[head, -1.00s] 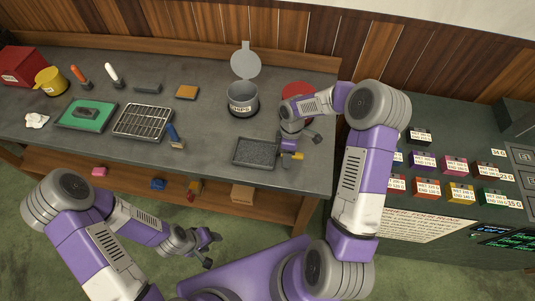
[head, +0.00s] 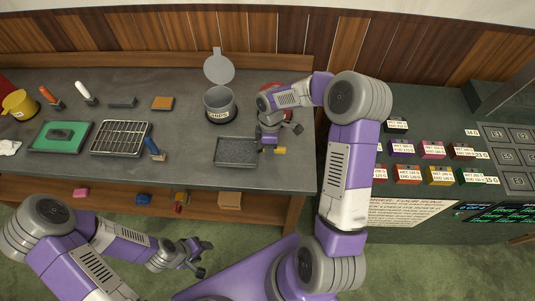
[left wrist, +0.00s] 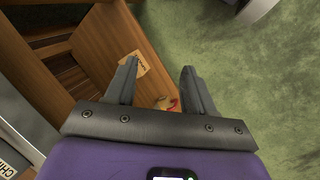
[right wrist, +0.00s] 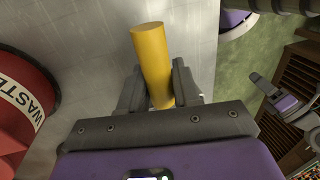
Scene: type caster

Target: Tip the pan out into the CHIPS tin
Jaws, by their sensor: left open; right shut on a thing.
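The pan (head: 236,151) is a grey rectangular tray with dark speckled contents, near the bench's right front. Its yellow handle (head: 281,150) sticks out at its right. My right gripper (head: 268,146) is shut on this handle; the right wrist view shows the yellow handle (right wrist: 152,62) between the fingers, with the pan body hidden. I cannot tell how far the pan is above the bench. My left gripper (head: 200,259) is open and empty in front of the bench.
A red WASTE bin (right wrist: 22,105) is beside the right gripper, mostly hidden by my arm in the head view. Bench between pan and tin is clear.

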